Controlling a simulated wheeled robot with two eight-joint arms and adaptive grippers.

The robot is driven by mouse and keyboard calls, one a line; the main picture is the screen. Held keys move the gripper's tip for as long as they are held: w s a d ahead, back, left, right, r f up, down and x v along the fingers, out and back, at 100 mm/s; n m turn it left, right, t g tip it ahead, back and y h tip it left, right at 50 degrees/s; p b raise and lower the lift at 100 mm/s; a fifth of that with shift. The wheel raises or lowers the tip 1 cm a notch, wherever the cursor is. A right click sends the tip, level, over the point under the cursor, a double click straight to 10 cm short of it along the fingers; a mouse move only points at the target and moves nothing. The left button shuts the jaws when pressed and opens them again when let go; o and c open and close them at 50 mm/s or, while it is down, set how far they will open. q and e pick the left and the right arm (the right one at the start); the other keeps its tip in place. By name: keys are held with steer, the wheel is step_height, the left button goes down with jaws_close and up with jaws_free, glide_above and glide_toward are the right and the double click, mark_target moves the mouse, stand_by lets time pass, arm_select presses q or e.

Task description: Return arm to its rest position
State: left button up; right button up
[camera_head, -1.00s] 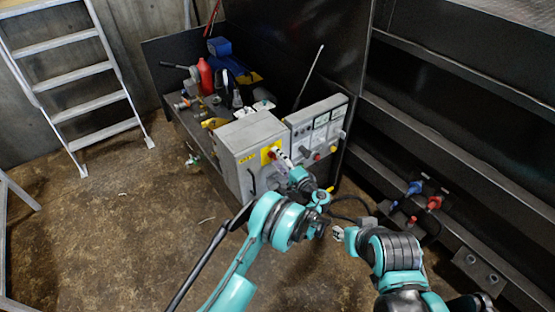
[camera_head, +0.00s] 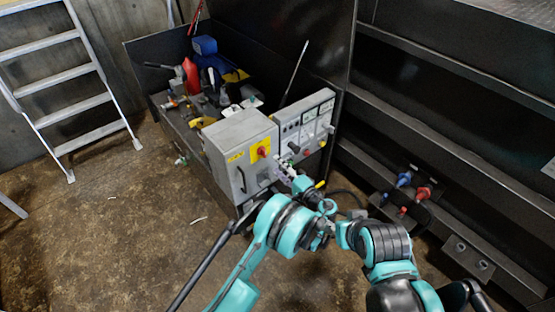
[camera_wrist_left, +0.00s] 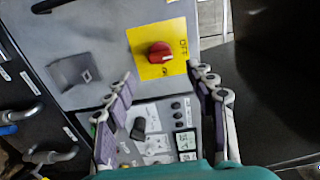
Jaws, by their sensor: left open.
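My left gripper (camera_head: 287,170) is open and empty, just in front of and to the right of the grey control box (camera_head: 228,142). The box has a red rotary switch (camera_head: 262,151) on a yellow plate. In the left wrist view, the two fingers of the left gripper (camera_wrist_left: 161,78) are spread apart, and the red switch (camera_wrist_left: 159,52) shows beyond them, clear of both. My left arm (camera_head: 290,228) is bent and reaches in from the lower left. My right arm (camera_head: 380,243) is folded at the lower right, and I cannot make out its gripper.
A panel (camera_head: 305,122) with knobs and labels adjoins the box. A bench (camera_head: 196,130) behind holds a red bottle (camera_head: 190,77) and tools. Blue and red plugs (camera_head: 404,179) sit on the dark machine at right. A ladder (camera_head: 70,92) stands at left. Open floor (camera_head: 120,225) lies at lower left.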

arm_select(q)
steer(key=s+a+r+n+g+h, duration=0.2)
steer(key=s+a+r+g, duration=0.1)
steer(key=a+r, duration=0.55)
steer(key=s+a+r+n+g+h, duration=0.2)
steer(key=a+r+g, duration=0.1)
steer(key=a+r, duration=0.5)
steer(key=s+a+r+n+g+h, duration=0.1)
steer(key=s+a, duration=0.2)
steer(key=s, duration=0.3)
steer(key=s+a+r+n+g+h, duration=0.1)
steer(key=s+a+n+h, duration=0.15)
steer(key=s, duration=0.45)
steer(key=s+f+n+h, duration=0.2)
steer(key=s+n+h, duration=0.1)
steer(key=s, duration=1.2)
steer(key=shift+s+a+t, duration=0.15)
steer(key=shift+s+t, duration=0.15)
steer(key=shift+s, duration=0.1)
